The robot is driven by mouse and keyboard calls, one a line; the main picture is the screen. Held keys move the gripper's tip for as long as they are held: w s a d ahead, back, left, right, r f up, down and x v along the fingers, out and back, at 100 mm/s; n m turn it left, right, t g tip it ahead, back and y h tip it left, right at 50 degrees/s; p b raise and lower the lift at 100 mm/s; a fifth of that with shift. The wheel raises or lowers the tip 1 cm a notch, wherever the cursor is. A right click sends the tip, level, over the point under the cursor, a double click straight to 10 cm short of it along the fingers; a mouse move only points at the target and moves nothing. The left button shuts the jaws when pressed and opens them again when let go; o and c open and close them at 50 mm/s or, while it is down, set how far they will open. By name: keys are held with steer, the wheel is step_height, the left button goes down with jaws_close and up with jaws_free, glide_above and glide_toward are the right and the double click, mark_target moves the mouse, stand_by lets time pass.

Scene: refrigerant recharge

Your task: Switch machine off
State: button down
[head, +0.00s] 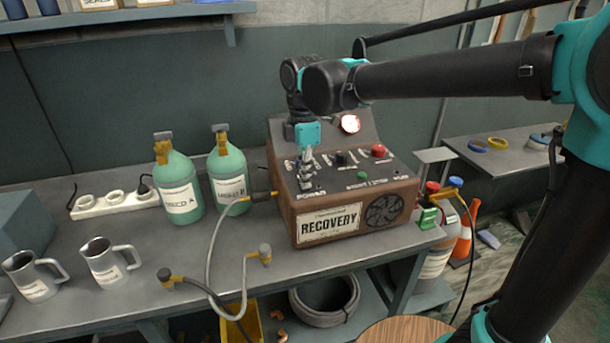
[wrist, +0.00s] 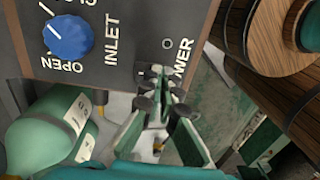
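The brown recovery machine (head: 330,222) stands on the bench with its sloped dark control panel facing up. My gripper (head: 306,183) points down at the panel's left front, by the POWER label. In the wrist view, my gripper (wrist: 158,82) has its fingertips close together beside the POWER lettering (wrist: 180,62); they look shut. A red lamp or button (head: 378,150) and a green one (head: 362,175) show on the panel.
Two green gas bottles (head: 178,185) (head: 229,178) stand left of the machine, near a white power strip (head: 115,203). Two metal jugs (head: 108,262) and a grey hose (head: 212,240) are at the front left. A blue knob (wrist: 68,38) shows on the panel in the wrist view.

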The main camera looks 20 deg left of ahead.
steer(key=shift+w+a, duration=0.1)
steer(key=shift+w, duration=0.05)
steer(key=shift+w+a+r, duration=0.1)
steer(key=shift+w+a, duration=0.25)
steer(key=shift+w, duration=0.15)
step_height(320, 180, up, 14)
steer(key=w+a, duration=0.1)
steer(key=shift+w, duration=0.3)
stand_by(0.3)
steer(key=shift+s+d+r+g+h, duration=0.1)
steer(key=shift+s+d+g+h, duration=0.2)
steer(key=shift+s, duration=0.2)
